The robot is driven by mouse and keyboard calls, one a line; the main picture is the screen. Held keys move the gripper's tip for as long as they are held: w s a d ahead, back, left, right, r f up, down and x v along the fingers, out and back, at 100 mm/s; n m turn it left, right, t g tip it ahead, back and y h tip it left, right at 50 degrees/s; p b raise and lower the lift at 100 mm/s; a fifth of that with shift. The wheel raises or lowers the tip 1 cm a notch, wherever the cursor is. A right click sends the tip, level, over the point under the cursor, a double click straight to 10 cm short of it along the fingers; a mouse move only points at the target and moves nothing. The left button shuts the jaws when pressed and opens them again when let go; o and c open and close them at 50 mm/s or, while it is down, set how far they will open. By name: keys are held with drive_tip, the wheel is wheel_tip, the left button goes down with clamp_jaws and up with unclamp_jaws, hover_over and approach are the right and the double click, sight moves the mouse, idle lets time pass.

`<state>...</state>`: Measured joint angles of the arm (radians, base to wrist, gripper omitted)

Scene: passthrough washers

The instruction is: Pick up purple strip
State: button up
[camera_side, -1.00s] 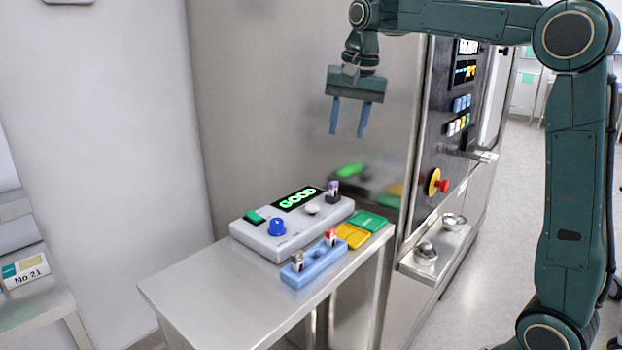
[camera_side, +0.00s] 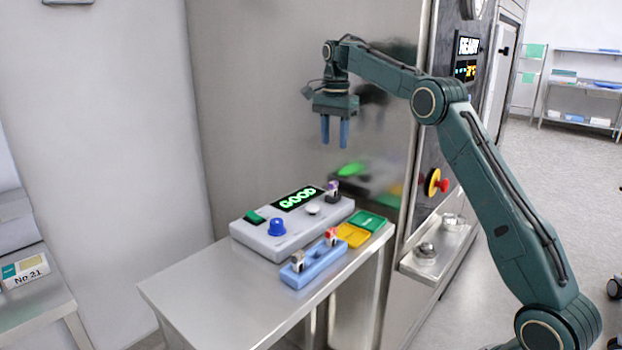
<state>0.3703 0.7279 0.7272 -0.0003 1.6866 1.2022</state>
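The purple strip (camera_side: 334,185) stands upright at the right end of the grey tester box, in a dark slot, with its purple top showing. The tester box (camera_side: 258,238) has a lit green "GOOD" display, a blue knob and a white button. My gripper (camera_side: 335,146) hangs above and behind the box, pointing down, with its two blue fingers apart and nothing between them. It is well above the purple strip and does not touch it.
A blue rack (camera_side: 316,266) in front of the box holds a red-topped strip (camera_side: 331,236) and a pale brownish one (camera_side: 297,261). A yellow tray (camera_side: 352,235) and a green tray (camera_side: 367,222) lie to the right. The steel table's (camera_side: 190,290) left part is clear.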

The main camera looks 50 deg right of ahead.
sight(333, 182)
drive_tip(key=shift+f, duration=4.3)
drive_tip(key=shift+f, duration=0.1)
drive_tip(key=shift+d+f, duration=0.15)
drive_tip(key=shift+f, duration=2.35)
drive_tip(key=shift+c, duration=0.2)
clamp_jaws()
